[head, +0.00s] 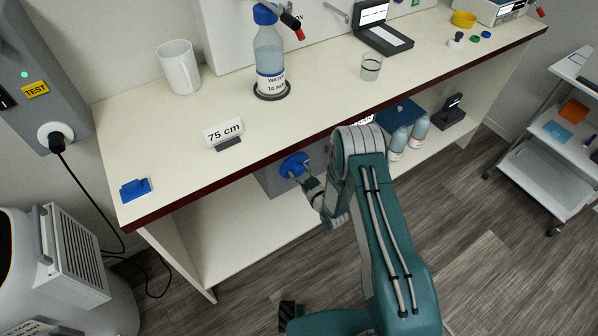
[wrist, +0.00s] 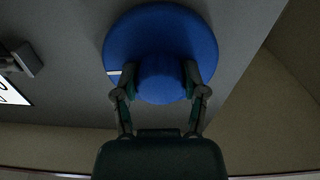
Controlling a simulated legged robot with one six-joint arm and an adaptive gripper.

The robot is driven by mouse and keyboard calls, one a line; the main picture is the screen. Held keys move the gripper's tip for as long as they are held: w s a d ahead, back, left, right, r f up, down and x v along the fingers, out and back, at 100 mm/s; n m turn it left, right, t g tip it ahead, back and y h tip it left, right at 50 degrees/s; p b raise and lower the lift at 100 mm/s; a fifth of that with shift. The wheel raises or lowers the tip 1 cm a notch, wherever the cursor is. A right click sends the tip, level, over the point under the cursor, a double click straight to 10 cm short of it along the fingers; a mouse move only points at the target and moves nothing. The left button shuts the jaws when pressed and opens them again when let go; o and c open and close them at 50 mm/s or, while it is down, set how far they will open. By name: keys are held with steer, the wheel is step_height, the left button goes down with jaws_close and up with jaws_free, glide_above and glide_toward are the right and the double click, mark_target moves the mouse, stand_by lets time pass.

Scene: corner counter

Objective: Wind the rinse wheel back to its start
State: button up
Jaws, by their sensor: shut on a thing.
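The blue rinse wheel (head: 293,166) is on the front of a grey box (head: 273,182) under the counter. It is a round disc with a raised hub, and it fills the upper middle of the wrist view (wrist: 160,35). A short white mark shows at the disc's left edge, beside the left finger. My gripper (wrist: 160,90) is shut on the wheel's hub, with one finger on each side. In the head view my gripper (head: 310,182) reaches the wheel from the right, and my arm hides part of the box.
The counter (head: 180,135) overhangs the wheel. On it stand a 75 cm sign (head: 224,132), a labelled bottle (head: 268,60), a white jug (head: 179,68) and a glass beaker (head: 371,66). Two bottles (head: 398,142) stand on the lower shelf to the right. The shelf's left part is clear.

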steer(key=n, duration=0.6)
steer(key=shift+w+r+n, duration=0.25)
steer(key=shift+n, duration=0.05)
steer(key=n, duration=0.6)
steer(key=shift+s+a+n, duration=0.1)
steer(key=shift+n, duration=0.2)
steer(key=o, duration=1.1)
steer(key=shift+a+f, duration=0.1)
steer(key=shift+o, duration=0.2)
steer(key=shift+a, duration=0.1)
